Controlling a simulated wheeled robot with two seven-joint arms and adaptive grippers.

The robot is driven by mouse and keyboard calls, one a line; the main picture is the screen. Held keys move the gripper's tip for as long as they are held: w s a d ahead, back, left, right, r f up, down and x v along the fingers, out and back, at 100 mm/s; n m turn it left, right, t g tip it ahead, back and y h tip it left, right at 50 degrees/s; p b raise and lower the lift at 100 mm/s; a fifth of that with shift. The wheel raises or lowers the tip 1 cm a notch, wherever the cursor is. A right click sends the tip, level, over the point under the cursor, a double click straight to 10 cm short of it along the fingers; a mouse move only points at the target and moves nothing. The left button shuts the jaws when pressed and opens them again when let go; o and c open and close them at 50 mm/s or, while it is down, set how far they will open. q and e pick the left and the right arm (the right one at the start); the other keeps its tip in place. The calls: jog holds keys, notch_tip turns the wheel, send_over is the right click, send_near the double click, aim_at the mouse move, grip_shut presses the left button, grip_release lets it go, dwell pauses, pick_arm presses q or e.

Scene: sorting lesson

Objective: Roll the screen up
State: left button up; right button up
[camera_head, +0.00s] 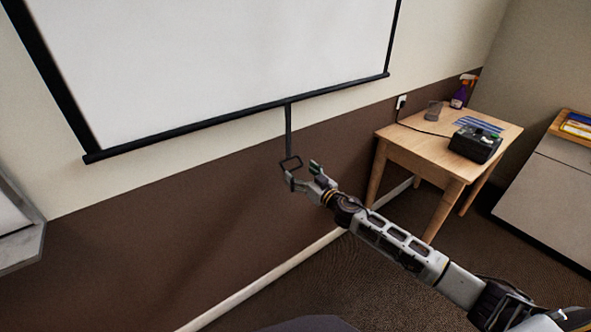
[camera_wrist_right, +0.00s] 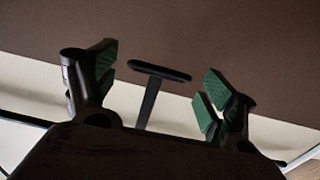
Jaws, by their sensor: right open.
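The white projector screen (camera_head: 230,50) hangs on the wall, pulled down, with a black bottom bar (camera_head: 235,115). In the right wrist view the handle (camera_wrist_right: 160,72) and strap (camera_wrist_right: 148,103) show between the two green-padded fingertips (camera_wrist_right: 160,78), with gaps on both sides. Neither finger appears to touch the handle. My left gripper is not in view.
A wooden table (camera_head: 440,152) stands at the right with a black device (camera_head: 475,144), a purple spray bottle (camera_head: 459,97) and a grey cup-like object (camera_head: 433,110). A cable runs to a wall socket (camera_head: 401,102). A pale cabinet (camera_head: 555,190) stands far right. The wall below the screen is clear.

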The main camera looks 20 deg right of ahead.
aim_at(296, 168)
jog(key=shift+x, duration=1.65)
jog(key=shift+r, duration=0.1)
jog(key=c, duration=1.1)
